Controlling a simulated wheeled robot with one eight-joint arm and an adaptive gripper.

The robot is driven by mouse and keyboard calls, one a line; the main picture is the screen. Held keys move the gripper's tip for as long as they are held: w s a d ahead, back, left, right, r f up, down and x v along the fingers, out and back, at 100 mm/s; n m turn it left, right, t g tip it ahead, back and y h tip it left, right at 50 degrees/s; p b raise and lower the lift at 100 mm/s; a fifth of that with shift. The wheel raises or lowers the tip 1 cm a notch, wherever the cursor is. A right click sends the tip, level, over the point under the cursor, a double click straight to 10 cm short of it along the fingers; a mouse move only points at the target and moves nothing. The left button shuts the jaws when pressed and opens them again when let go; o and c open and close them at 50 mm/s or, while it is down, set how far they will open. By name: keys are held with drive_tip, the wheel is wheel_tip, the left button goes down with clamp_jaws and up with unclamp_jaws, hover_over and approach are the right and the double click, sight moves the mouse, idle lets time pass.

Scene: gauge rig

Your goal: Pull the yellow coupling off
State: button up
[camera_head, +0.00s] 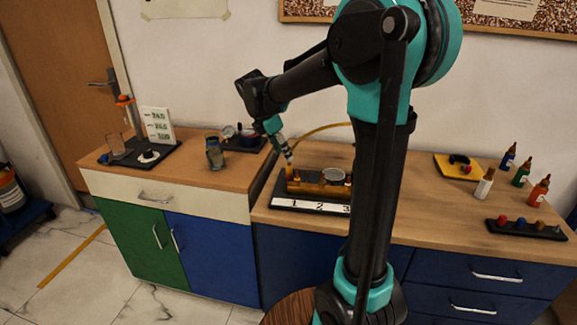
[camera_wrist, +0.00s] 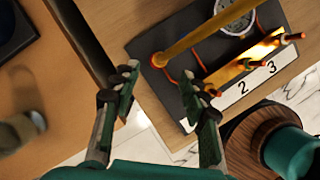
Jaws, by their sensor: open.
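The yellow coupling (camera_wrist: 161,59) shows in the wrist view as the end of a yellow hose (camera_wrist: 205,32), with an orange rim around it, by the left edge of the black rig base (camera_wrist: 145,45). In the head view my gripper (camera_head: 288,156) is just above the coupling; contact cannot be told.
A round gauge (camera_wrist: 236,14) and red-tipped fittings stand on the rig beside a white strip numbered 1, 2, 3 (camera_head: 312,206). A glass jar (camera_head: 214,152) stands on the left cabinet. Bottles (camera_head: 521,172) and a black rack (camera_head: 527,229) are at the right.

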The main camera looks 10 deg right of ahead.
sight(289, 164)
drive_tip(key=x, duration=0.7)
drive_tip(key=shift+d+f, duration=0.1)
drive_tip(key=shift+f, duration=0.15)
drive_tip(key=shift+c, duration=0.6)
clamp_jaws()
